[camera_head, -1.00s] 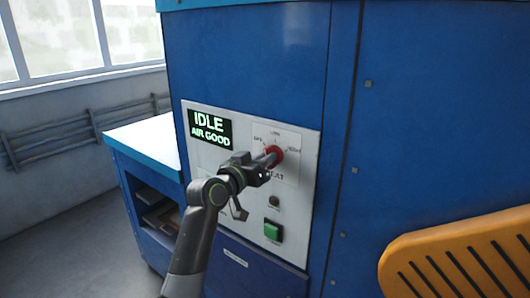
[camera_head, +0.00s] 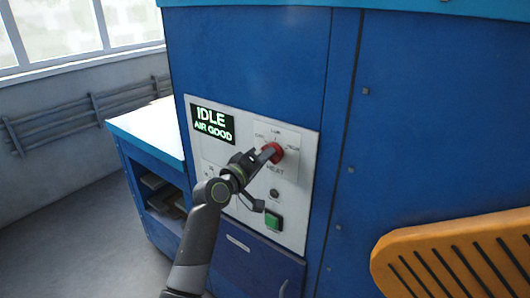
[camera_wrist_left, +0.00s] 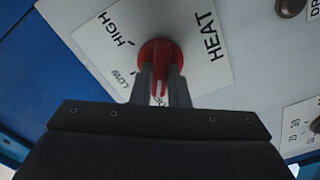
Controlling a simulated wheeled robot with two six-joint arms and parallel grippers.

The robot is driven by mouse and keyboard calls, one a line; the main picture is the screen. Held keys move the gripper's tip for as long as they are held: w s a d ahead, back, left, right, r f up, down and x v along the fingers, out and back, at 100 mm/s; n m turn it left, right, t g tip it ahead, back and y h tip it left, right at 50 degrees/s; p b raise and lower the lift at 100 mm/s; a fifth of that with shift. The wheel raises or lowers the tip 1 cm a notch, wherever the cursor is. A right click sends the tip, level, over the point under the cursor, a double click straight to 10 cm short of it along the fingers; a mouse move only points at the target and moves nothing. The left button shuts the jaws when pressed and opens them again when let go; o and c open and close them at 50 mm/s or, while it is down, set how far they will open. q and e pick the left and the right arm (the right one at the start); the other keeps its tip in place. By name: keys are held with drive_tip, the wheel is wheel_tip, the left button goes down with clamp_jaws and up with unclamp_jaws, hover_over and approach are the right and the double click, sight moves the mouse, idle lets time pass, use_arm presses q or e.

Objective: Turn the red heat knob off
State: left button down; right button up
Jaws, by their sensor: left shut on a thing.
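The red heat knob (camera_head: 273,152) sits on a white label plate marked HEAT on the control panel. In the left wrist view the red knob (camera_wrist_left: 160,62) shows between the fingers, with HIGH and LOW readable beside it and the third mark partly hidden by a finger. My left gripper (camera_head: 266,155) is shut on the knob, with one finger on each side of its grip (camera_wrist_left: 161,88). The knob's exact pointing is hard to tell. My right gripper is not in view.
The panel has a screen (camera_head: 212,124) reading IDLE, AIR GOOD, a small dark button (camera_head: 274,193) and a green button (camera_head: 273,221) below the knob. An orange slotted part (camera_head: 455,258) stands at the lower right. A white-topped bench (camera_head: 150,132) is at left.

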use_arm(q)
drive_tip(key=shift+n, duration=0.3)
drive_tip(key=c, duration=1.4)
unclamp_jaws()
drive_tip(key=shift+a, duration=0.1)
drive_tip(key=b+v, duration=0.4)
drive_tip(key=v, duration=1.3)
drive_tip(key=shift+s, duration=0.15)
